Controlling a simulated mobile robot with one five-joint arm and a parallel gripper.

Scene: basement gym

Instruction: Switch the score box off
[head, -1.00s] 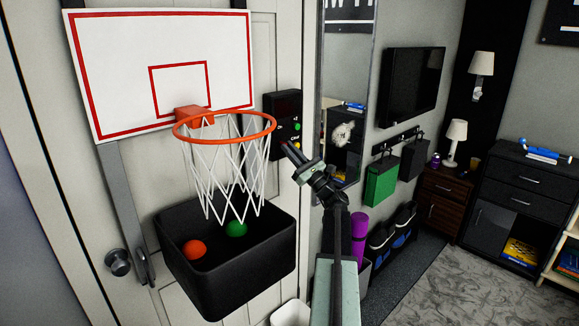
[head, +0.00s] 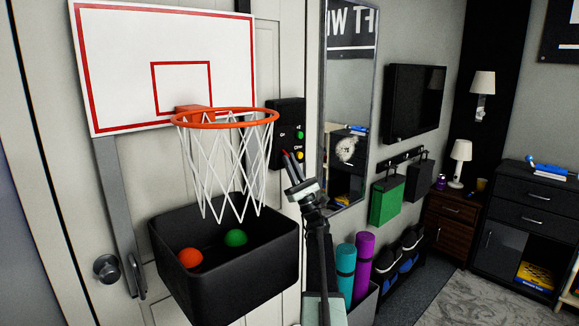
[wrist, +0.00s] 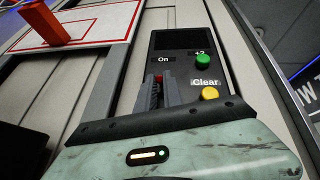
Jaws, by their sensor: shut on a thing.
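The score box (head: 286,116) is a black panel on the door, right of the hoop. In the wrist view the score box (wrist: 180,42) shows an "On" label, a green "+2" button (wrist: 203,60) and a yellow "Clear" button (wrist: 209,93). My gripper (head: 288,156) reaches up to its lower part. In the wrist view the fingers (wrist: 158,88) are closed around a small red switch (wrist: 159,77) just below "On". The fingers hide most of the switch and whatever is under it. The box's display area looks dark.
The hoop (head: 226,120) and net hang just left of the box, above a black bin (head: 220,280) with an orange and a green ball. A mirror (head: 345,100) stands close on the right. Rolled mats (head: 364,262) stand below it.

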